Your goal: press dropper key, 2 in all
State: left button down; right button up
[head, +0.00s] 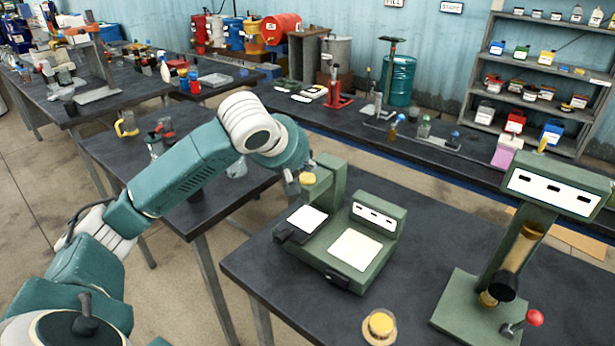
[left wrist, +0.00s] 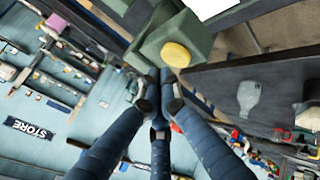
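A green dropper device (head: 345,236) stands on the near dark table, with two white panels and a raised post at its back left. In the left wrist view the key (left wrist: 175,54) shows on the green block, just beyond my fingertips. My left gripper (head: 294,183) is beside the post, to the left of the key. In the left wrist view its fingers (left wrist: 159,97) come together at the tips with nothing between them. I cannot tell whether they touch the post. My right gripper is not in view.
A green stand (head: 515,255) with a amber tube and a red-knobbed lever (head: 534,318) stands at the right. A small dish with a yellow disc (head: 379,325) lies at the table's front. Bare table top separates them. A crowded bench runs behind.

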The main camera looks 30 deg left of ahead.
aim_at(307, 179)
pick_arm(q)
jog(key=shift+f, duration=0.1)
dwell(0.4)
jog(key=shift+f, duration=0.3)
jog(key=shift+f, duration=0.45)
dwell(0.8)
jog(key=shift+r+p, duration=0.85)
jog(key=shift+p, duration=0.05)
notch_tip(307, 179, up, 5)
jog(key=p, duration=0.5)
jog(key=shift+r+p, duration=0.1)
jog(key=shift+p, duration=0.2)
